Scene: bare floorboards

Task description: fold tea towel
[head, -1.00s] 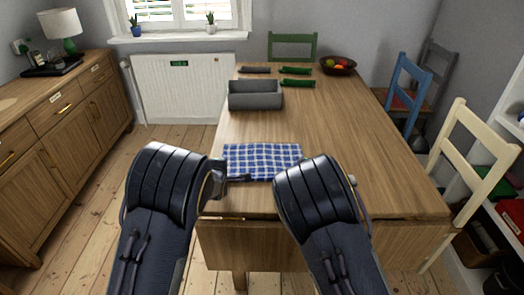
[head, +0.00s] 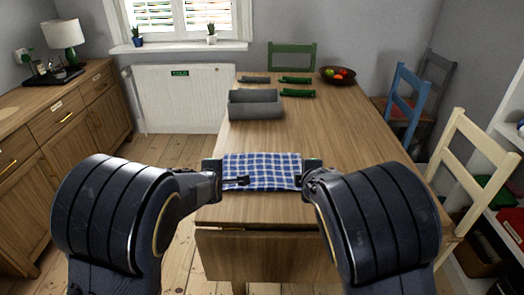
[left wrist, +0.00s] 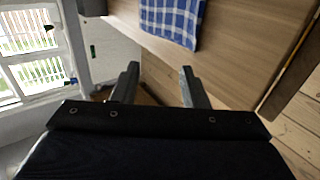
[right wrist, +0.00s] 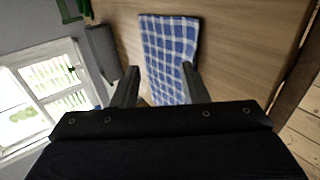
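The tea towel (head: 262,168) is blue and white checked and lies flat as a rectangle near the table's front edge. My left gripper (head: 238,180) is at its left side in the head view; in the left wrist view (left wrist: 160,75) its fingers are apart with nothing between them, and the towel (left wrist: 172,18) lies beyond them. My right gripper (head: 303,172) is at the towel's right side; in the right wrist view (right wrist: 158,75) its fingers are apart, with the towel (right wrist: 168,45) beyond and behind the gap. I cannot tell whether either gripper touches the cloth.
The wooden table (head: 330,140) is clear to the right of the towel. A grey bin (head: 255,104) stands behind it, with green items (head: 298,93) and a fruit bowl (head: 338,75) farther back. Cream (head: 470,165) and blue (head: 405,100) chairs stand along the right side.

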